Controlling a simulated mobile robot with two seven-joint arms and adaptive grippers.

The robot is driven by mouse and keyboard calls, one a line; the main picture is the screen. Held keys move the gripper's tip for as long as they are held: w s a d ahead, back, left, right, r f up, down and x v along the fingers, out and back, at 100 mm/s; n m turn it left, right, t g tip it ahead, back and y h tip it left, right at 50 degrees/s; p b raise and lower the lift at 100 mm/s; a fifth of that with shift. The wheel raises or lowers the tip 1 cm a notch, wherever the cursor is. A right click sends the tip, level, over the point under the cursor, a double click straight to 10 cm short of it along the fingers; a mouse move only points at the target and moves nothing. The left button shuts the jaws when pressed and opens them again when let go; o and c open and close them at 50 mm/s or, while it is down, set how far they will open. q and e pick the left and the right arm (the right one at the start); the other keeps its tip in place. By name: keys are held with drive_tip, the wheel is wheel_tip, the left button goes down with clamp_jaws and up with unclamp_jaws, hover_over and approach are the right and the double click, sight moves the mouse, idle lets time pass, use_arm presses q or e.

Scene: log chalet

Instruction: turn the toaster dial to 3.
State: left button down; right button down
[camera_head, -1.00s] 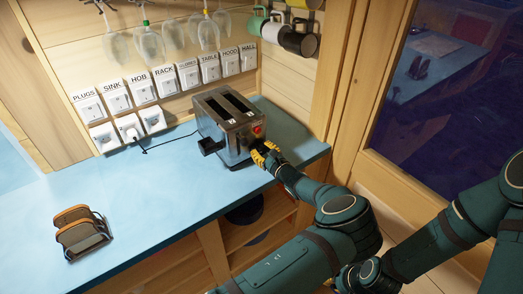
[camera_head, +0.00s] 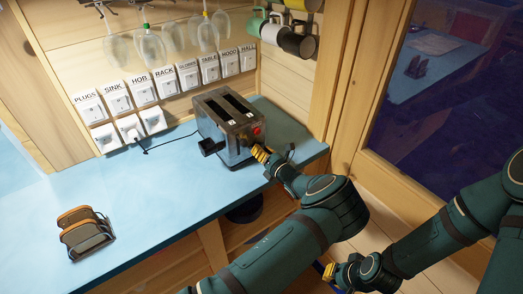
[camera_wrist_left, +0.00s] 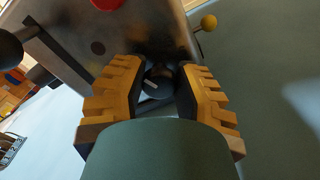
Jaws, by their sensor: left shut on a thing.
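The metal toaster (camera_head: 225,125) stands on the blue counter with two bread slots on top and a red button on its near end. My left gripper (camera_head: 259,154) has its yellow fingers at that end, below the red button. In the left wrist view the dark dial (camera_wrist_left: 158,84) with a pale pointer mark sits between the fingers of my left gripper (camera_wrist_left: 160,88), which is shut on it. The dial's numbers cannot be read. In the head view the gripper hides the dial.
A toast rack (camera_head: 84,232) stands on the blue counter (camera_head: 150,220) at the left. A cord runs from the toaster to the wall sockets (camera_head: 130,128). Labelled switches, hanging glasses and mugs (camera_head: 290,40) are behind.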

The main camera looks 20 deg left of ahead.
use_arm(q)
drive_tip(key=shift+r+m, duration=0.1)
drive_tip(key=shift+m, duration=0.5)
drive_tip(key=c, duration=0.6)
unclamp_jaws()
drive_tip(key=shift+a, duration=0.1)
drive_tip(key=shift+c, duration=0.2)
drive_tip(key=v, duration=1.2)
